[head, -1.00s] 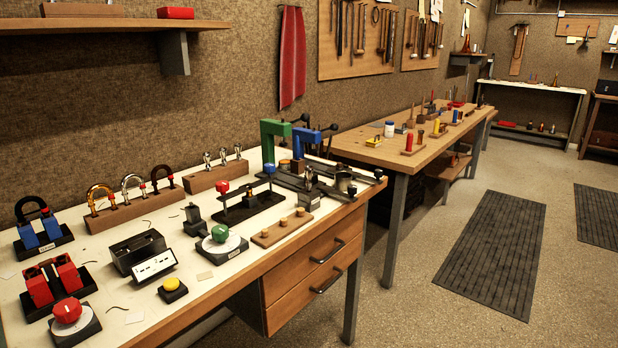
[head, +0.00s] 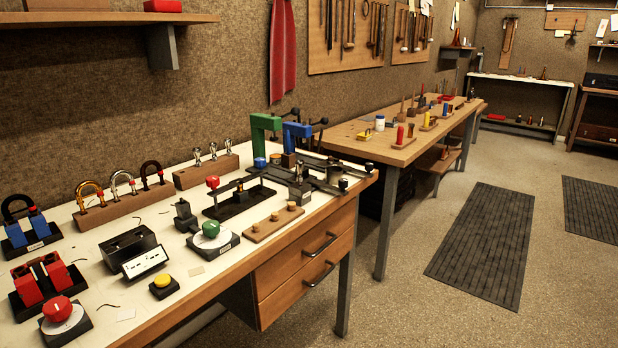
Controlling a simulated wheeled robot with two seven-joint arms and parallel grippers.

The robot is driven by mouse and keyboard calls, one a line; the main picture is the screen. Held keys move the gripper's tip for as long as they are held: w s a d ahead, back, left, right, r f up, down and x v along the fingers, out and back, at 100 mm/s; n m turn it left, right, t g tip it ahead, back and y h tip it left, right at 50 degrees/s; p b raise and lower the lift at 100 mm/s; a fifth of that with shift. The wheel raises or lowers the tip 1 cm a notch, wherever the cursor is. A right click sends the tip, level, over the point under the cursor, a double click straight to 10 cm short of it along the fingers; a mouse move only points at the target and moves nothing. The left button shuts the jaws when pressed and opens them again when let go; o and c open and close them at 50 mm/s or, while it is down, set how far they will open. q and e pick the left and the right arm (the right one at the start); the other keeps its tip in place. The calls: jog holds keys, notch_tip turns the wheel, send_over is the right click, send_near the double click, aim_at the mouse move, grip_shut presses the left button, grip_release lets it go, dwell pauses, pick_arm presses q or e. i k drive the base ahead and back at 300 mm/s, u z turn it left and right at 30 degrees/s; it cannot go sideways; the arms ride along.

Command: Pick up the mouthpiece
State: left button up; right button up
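Three small silver pieces that look like mouthpieces (head: 212,151) stand upright in a row on a wooden block (head: 203,174). The block is at the back of the near bench, close to the wall. They are small in the head view, so I cannot tell them apart in detail. Neither of my grippers is in view.
The white-topped bench (head: 98,285) also holds a rack of curved tubes (head: 122,206), a green clamp (head: 262,130), a red dial (head: 57,308), a green knob (head: 211,229) and a yellow button (head: 163,281). Open floor (head: 400,310) with dark mats (head: 483,245) lies to the right.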

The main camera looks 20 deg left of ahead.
aim_at(299, 164)
jog(key=z, duration=0.45)
jog(key=i, duration=1.45)
jog(key=u, duration=2.4)
